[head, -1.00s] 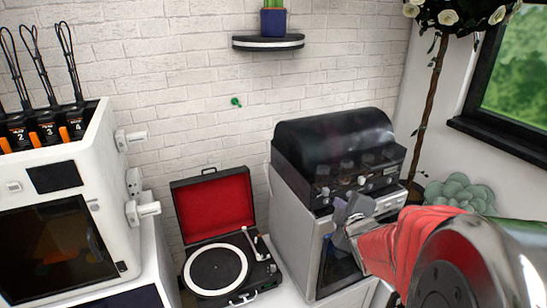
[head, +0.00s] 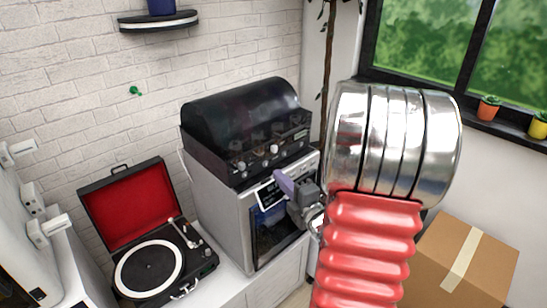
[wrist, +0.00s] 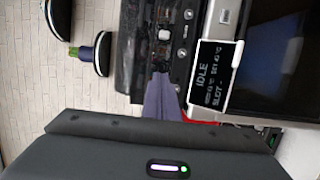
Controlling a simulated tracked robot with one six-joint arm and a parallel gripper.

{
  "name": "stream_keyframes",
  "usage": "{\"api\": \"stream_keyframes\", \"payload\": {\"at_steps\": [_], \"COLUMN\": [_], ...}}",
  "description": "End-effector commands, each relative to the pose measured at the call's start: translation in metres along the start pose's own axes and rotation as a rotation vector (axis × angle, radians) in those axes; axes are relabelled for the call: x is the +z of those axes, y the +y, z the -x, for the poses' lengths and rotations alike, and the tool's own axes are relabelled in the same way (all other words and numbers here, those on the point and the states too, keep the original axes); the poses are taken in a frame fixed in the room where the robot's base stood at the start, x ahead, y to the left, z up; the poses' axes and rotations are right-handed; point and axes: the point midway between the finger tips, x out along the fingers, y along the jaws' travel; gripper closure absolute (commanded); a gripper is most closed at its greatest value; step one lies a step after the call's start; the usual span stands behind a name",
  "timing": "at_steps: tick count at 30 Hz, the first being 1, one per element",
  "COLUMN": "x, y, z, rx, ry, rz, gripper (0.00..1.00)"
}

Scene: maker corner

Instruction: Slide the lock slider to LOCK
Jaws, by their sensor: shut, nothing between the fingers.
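A grey machine (head: 222,215) with a dark domed lid (head: 245,115) stands on the white counter. Its front has a row of knobs and a small display (head: 268,194); in the wrist view the display (wrist: 212,80) reads IDLE and appears turned sideways. I cannot pick out the lock slider for certain; a small pale square (wrist: 224,16) sits on the light front strip. My gripper (head: 284,184) is shut and empty, close in front of the panel beside the display. In the wrist view its purple-grey tip (wrist: 161,84) points at the knob strip; contact cannot be told.
An open record player (head: 150,265) with a red-lined lid stands left of the machine. A white unit is at the far left. A cardboard box (head: 460,262) is at the lower right, below the window. A wall shelf (head: 158,22) hangs above.

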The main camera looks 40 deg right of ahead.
Motion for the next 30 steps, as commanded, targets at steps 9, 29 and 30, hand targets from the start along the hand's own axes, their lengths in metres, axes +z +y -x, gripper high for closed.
{"api": "stream_keyframes", "payload": {"at_steps": [9, 29, 30], "x": [-0.001, -0.001, -0.001], "y": [0.000, 0.000, 0.000], "z": [-0.013, -0.098, -0.102], "rx": [0.000, 0.000, 0.000], "ry": [0.003, 0.001, 0.002], "rz": [0.000, -0.001, -0.001], "gripper": [1.00, 1.00, 1.00]}}
